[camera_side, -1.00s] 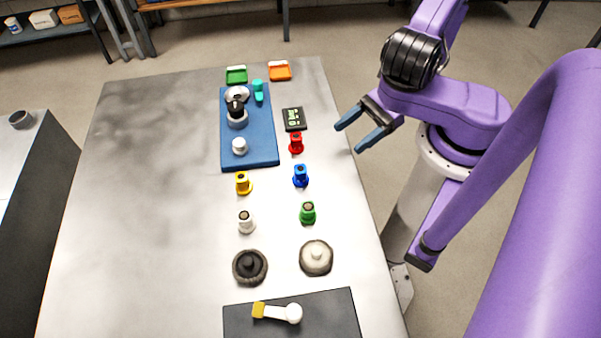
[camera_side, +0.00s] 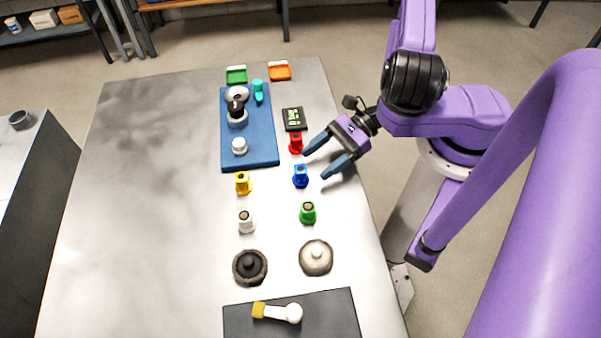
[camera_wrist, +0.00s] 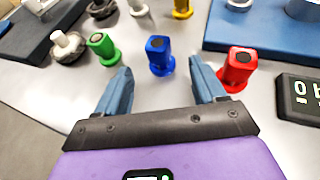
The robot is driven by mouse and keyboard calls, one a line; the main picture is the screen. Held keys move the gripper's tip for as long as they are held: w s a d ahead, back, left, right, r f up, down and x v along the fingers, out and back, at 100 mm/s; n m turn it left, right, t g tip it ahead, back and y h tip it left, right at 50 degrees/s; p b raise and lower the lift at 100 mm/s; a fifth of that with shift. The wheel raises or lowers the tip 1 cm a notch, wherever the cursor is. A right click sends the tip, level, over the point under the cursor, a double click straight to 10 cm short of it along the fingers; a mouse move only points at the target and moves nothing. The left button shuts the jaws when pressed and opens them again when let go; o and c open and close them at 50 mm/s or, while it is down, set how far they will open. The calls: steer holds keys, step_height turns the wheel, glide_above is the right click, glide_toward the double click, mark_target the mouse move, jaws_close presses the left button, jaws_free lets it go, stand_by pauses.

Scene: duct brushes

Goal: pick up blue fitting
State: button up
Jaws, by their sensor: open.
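The blue fitting (camera_side: 300,176) stands upright on the grey table, between the red fitting (camera_side: 296,143) and the green fitting (camera_side: 308,213). It also shows in the wrist view (camera_wrist: 159,56), ahead of the gap between my fingers. My gripper (camera_side: 313,166) is open and empty, with its two blue fingers pointing toward the blue fitting from the right. In the wrist view my gripper (camera_wrist: 163,70) has the green fitting (camera_wrist: 103,48) beyond its left finger and the red fitting (camera_wrist: 237,68) close beside its right finger. I cannot tell whether that finger touches the red fitting.
Yellow (camera_side: 243,183) and white (camera_side: 246,222) fittings stand to the left. Black (camera_side: 250,266) and pale (camera_side: 316,257) round brushes stand nearer the front. A blue mat (camera_side: 262,150) with several parts and a dark display box (camera_side: 294,118) lie behind. The table's left side is clear.

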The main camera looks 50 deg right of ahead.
mark_target(306, 170)
steer(key=shift+x, duration=2.3)
steer(key=c, duration=1.2)
steer(key=shift+o, duration=0.2)
steer(key=shift+r, duration=0.1)
